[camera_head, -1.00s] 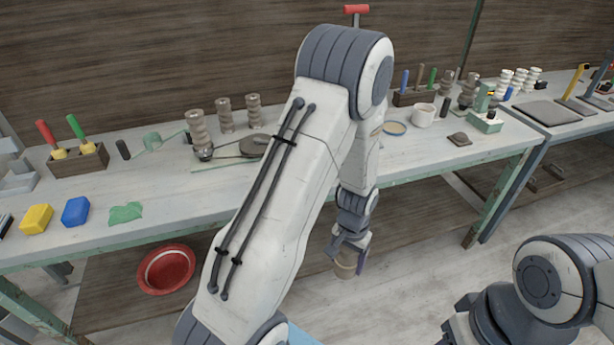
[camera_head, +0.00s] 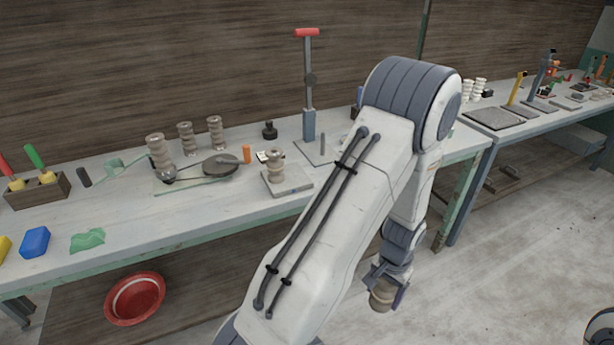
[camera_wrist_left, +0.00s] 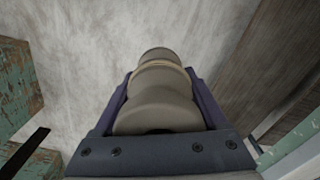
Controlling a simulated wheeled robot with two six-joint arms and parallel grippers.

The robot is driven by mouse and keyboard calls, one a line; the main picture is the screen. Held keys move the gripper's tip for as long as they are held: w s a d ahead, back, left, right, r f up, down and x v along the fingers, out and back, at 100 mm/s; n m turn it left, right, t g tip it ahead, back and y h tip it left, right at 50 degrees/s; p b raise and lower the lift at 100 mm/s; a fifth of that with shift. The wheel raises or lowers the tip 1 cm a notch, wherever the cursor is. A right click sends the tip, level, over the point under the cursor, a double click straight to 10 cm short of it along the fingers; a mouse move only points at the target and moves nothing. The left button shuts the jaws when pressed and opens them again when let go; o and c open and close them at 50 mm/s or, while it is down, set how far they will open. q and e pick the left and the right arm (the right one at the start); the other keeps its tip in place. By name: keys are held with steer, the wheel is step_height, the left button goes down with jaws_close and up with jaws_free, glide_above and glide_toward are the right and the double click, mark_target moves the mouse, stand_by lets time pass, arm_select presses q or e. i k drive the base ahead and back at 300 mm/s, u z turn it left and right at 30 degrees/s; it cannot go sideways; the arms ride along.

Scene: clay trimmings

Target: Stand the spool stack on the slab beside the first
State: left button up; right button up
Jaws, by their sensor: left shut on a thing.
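My left gripper (camera_head: 386,292) hangs low in front of the bench, below the tabletop. It is shut on a grey-beige spool stack (camera_head: 382,299). In the left wrist view the held spool stack (camera_wrist_left: 160,100) sits between the two fingers, its rounded rings seen end-on over the floor. The slab (camera_head: 290,184) is a flat grey square on the bench, left of my left arm. The first spool stack (camera_head: 276,166) stands upright on it, with bare slab to its right. My right gripper is out of view.
A dark round disc (camera_head: 221,166) and tall ringed stacks (camera_head: 160,154) stand left of the slab. An orange cylinder (camera_head: 247,153) is close behind it. A red-handled upright tool (camera_head: 308,85) stands on a plate to the right. A red bowl (camera_head: 135,300) is below the bench.

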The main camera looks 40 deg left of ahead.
mark_target(295, 174)
steer(key=i, duration=0.7)
steer(key=u, duration=1.35)
